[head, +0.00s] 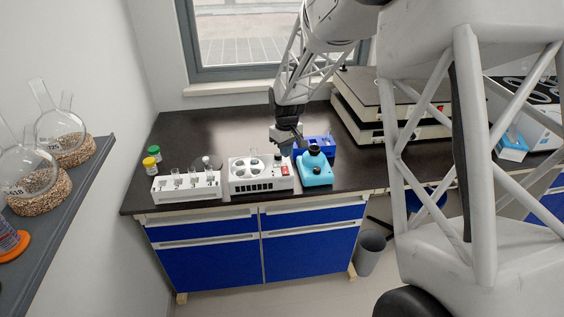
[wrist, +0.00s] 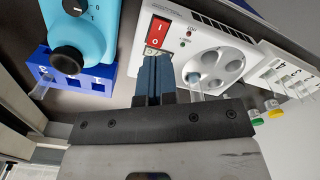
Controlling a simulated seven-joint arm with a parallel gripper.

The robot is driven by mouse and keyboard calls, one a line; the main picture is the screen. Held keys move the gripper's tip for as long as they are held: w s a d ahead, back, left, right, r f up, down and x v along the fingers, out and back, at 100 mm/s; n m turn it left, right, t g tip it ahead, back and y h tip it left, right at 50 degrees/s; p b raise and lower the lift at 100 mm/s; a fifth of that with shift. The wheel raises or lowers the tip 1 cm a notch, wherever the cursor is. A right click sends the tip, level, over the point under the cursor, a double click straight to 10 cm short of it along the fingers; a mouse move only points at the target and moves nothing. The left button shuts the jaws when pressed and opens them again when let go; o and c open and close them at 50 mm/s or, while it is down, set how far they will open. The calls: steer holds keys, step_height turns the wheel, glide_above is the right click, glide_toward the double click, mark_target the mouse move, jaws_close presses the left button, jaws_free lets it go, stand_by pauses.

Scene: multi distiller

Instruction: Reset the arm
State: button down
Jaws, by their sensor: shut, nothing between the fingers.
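My arm reaches down from the upper right in the head view. My gripper (head: 284,134) hangs above the dark bench, behind the white multi-well device (head: 261,184) and the light-blue device (head: 315,170). In the wrist view my gripper (wrist: 154,62) shows its two dark blue-grey fingers pressed together, with nothing between them. The fingers overlap the edge of the white device (wrist: 207,50) near its red switch (wrist: 159,32). The gap in height cannot be told.
A blue rack (head: 322,143) stands right of my gripper. A white tube rack (head: 186,188) and green- and yellow-capped bottles (head: 151,163) are at the left of the bench (head: 205,130). Flat-topped equipment (head: 367,92) stands at the right. A shelf (head: 62,204) holds flasks (head: 62,135).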

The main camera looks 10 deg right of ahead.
steer(key=s+d+r+m+t, duration=0.1)
steer(key=s+r, duration=0.5)
steer(key=s, duration=0.4)
steer(key=s+d+r+m, duration=0.2)
steer(key=s+r, duration=0.3)
steer(key=s, duration=0.5)
steer(key=s+d+r+m+t, duration=0.1)
steer(key=s+r, duration=0.5)
steer(key=s, duration=0.4)
steer(key=s+m, duration=0.2)
steer(key=s, duration=1.1)
steer(key=shift+s+d+t, duration=0.3)
steer(key=shift+d, duration=0.15)
